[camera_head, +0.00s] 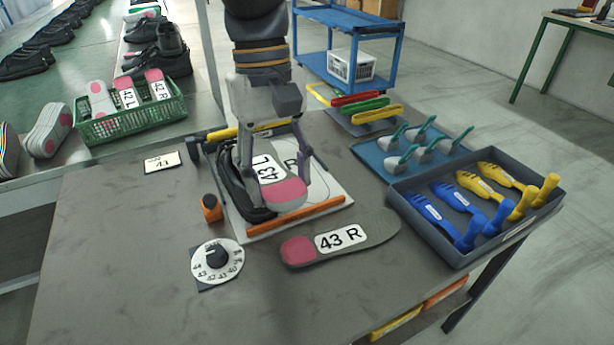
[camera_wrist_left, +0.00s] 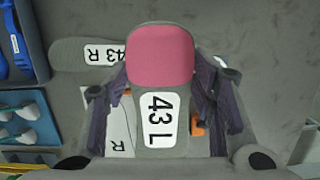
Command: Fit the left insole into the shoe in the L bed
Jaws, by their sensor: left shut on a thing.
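The left insole (camera_head: 287,193), grey with a pink heel and a "43 L" label, is between the fingers of my left gripper (camera_head: 272,172). In the left wrist view the insole (camera_wrist_left: 160,55) lies between both dark fingers (camera_wrist_left: 160,112), pink end away from the palm. A black shoe (camera_head: 233,187) lies in the left half of the white bed board (camera_head: 328,190), partly hidden by the insole and gripper. The insole is over the shoe; I cannot tell whether they touch. The "R" half of the board shows no shoe. My right gripper is not in view.
The "43 R" insole (camera_head: 357,238) lies in front of the board. A grey tray (camera_head: 398,218) of yellow and blue shoe trees stands right. A green basket (camera_head: 135,123) stands back left.

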